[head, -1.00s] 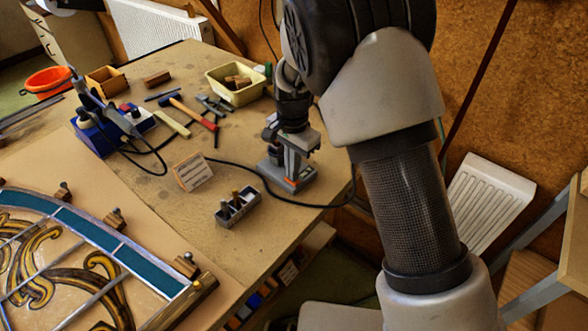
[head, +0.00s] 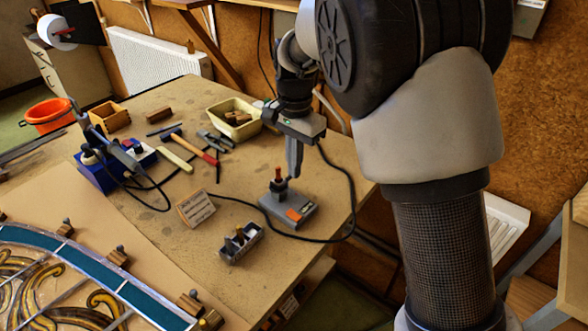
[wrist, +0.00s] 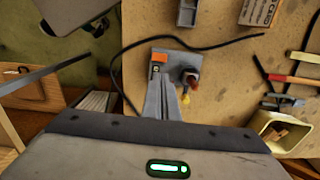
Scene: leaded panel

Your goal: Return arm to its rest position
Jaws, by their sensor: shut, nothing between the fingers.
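My gripper (head: 294,172) points down over the bench near its right edge, with its fingers together and nothing held. Just below it stands a small grey device (head: 303,207) with an orange switch and a dark post with a red top. The fingertips appear above the device's base and apart from it. In the wrist view, my gripper (wrist: 167,82) shows as grey fingers in front of the device (wrist: 158,59), hiding part of its base. My arm rises at the right of the head view.
Nearby are a small grey holder (head: 240,243), a card (head: 196,208), a cream tub (head: 248,131), a hammer (head: 200,150) and a blue soldering station (head: 100,172). A leaded panel (head: 75,262) lies front left.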

